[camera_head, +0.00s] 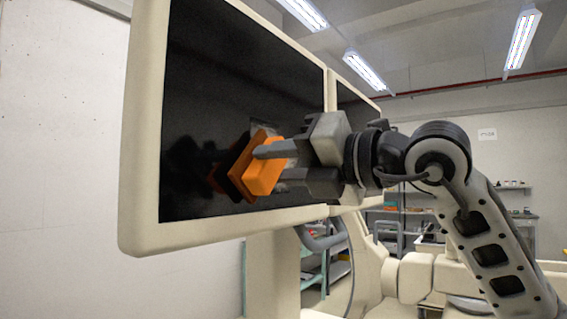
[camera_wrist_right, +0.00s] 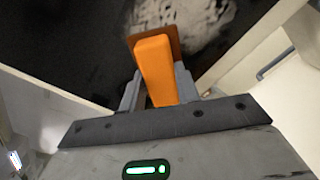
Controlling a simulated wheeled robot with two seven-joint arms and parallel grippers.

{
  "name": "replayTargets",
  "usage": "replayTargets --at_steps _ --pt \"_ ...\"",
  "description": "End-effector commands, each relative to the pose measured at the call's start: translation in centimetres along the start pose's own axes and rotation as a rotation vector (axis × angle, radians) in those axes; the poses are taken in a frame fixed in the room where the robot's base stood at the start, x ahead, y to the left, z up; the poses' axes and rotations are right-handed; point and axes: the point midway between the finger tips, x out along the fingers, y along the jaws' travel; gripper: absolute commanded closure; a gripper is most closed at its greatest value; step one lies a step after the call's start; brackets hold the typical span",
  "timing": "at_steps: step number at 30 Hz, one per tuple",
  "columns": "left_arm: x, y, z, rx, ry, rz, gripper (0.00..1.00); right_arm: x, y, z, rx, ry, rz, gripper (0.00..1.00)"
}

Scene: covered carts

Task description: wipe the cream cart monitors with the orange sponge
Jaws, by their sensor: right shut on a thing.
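My right gripper (camera_head: 275,165) is shut on the orange sponge (camera_head: 262,172), whose flat pad is at the lower part of the near screen. In the right wrist view the sponge (camera_wrist_right: 155,70) sits between the fingers, and a pale smudged patch (camera_wrist_right: 195,25) shows on the dark screen beside it. Whether the pad touches the glass is hard to tell. My left gripper is not in view.
A plain white wall (camera_head: 60,130) is at the left. Grey shelves (camera_head: 400,225) with small items stand behind at the right. The cart's cream post (camera_head: 272,270) and a grey curved handle (camera_head: 320,238) are below the monitors.

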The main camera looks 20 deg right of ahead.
Motion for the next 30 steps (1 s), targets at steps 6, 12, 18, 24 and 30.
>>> replayTargets --at_steps 6,12,18,24,30 --pt "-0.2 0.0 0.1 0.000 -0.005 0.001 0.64 0.5 0.0 0.0 0.000 0.000 0.000 1.00" --pt "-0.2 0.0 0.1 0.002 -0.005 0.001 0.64 0.8 0.0 0.0 0.000 0.000 -0.001 1.00" --pt "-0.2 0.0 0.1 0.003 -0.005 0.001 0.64 0.8 -0.7 0.6 0.002 -0.001 -0.002 1.00" --pt "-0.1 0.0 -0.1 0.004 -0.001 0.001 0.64 0.6 -2.0 1.8 0.001 -0.001 -0.002 1.00" --pt "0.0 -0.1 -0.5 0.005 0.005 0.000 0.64 0.6 -2.6 2.4 0.000 -0.001 -0.001 1.00"
